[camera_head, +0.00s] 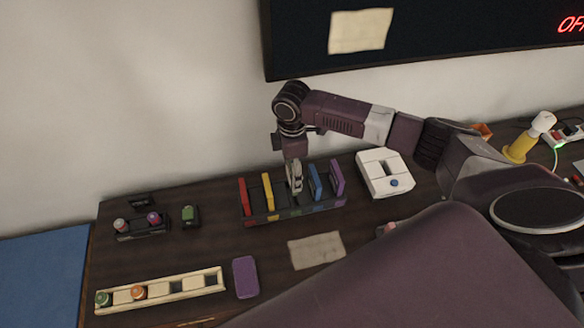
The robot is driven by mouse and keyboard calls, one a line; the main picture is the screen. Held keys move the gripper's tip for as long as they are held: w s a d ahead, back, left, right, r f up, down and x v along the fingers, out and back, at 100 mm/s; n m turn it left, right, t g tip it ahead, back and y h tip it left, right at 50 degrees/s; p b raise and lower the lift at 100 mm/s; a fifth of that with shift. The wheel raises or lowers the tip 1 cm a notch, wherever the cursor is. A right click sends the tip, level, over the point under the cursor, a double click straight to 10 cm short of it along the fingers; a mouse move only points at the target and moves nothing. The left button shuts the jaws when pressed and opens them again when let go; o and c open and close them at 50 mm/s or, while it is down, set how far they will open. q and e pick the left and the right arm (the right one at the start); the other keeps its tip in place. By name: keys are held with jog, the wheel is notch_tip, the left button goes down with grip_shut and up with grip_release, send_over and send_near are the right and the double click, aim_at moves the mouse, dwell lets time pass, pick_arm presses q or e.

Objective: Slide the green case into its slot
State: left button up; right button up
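A dark rack (268,218) stands on the dark wooden table against the wall. A red case (243,196), a yellow case (268,191), a blue case (315,182) and a purple case (337,179) stand upright in it. My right gripper (296,189) points down at the rack between the yellow and blue cases. Its grey fingers look close together, but I cannot tell whether they hold anything. I cannot make out the green case; the gripper may hide it. My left gripper is not in view.
A white box (383,172) stands right of the rack. A beige note (316,250) and a purple slab (245,277) lie in front. A cream tray (204,283) is front left. A small dark holder (143,231) and a green-topped item (190,216) stand left.

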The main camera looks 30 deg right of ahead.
jog(key=shift+f+b, duration=0.95)
jog(key=shift+f, duration=1.4)
jog(key=shift+p, duration=0.85)
jog(key=shift+f+b, duration=1.3)
jog(key=shift+f, duration=1.2)
jog(key=o, duration=1.3)
jog(key=shift+c, duration=0.2)
notch_tip(320, 180, up, 12)
